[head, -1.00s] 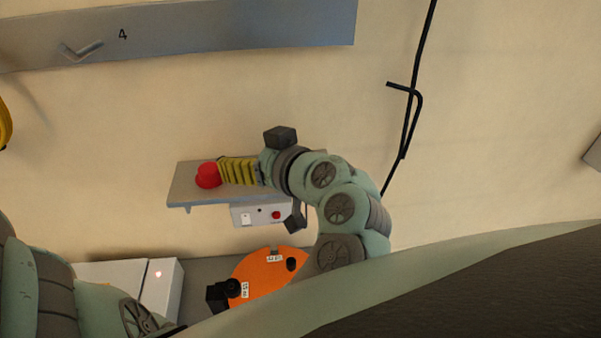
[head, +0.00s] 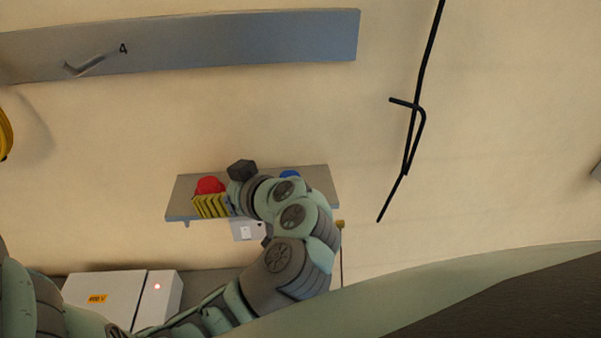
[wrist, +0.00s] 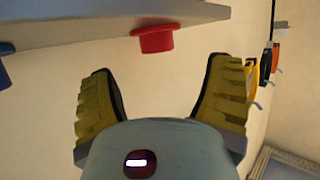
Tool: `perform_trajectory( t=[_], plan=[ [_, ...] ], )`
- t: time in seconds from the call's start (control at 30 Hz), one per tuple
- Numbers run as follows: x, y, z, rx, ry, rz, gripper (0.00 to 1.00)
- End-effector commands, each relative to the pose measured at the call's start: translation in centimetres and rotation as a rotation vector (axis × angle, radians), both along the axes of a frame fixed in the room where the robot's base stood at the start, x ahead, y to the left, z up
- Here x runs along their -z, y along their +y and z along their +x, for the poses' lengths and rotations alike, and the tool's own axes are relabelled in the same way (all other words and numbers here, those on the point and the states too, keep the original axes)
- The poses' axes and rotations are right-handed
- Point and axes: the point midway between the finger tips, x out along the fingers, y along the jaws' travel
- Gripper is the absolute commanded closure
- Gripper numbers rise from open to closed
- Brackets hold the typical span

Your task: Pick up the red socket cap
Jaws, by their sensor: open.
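The red socket cap (head: 210,185) stands on the grey wall shelf (head: 318,184), near its left end. In the wrist view the red cap (wrist: 156,39) shows at the shelf's edge, ahead of the fingers and between them. My gripper (head: 211,206) has yellow ribbed fingers and is in front of the cap in the head view, hiding its lower part. In the wrist view my gripper (wrist: 160,95) is open, with nothing between its fingers.
A blue cap (head: 290,174) stands further right on the shelf, partly behind my arm. A white box (head: 105,292) with a lit red lamp is below left. A black cable (head: 416,110) hangs on the wall at right. A grey panel marked 4 (head: 200,45) is above.

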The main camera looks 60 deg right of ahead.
Motion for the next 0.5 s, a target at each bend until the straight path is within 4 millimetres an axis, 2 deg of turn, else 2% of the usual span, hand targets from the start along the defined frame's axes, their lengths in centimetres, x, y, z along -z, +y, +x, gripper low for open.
perform_trajectory(
  t=[0.5],
  plan=[
    [0.6, -0.2, 3.0, -0.007, 0.003, 0.006, 0.21]
  ],
)
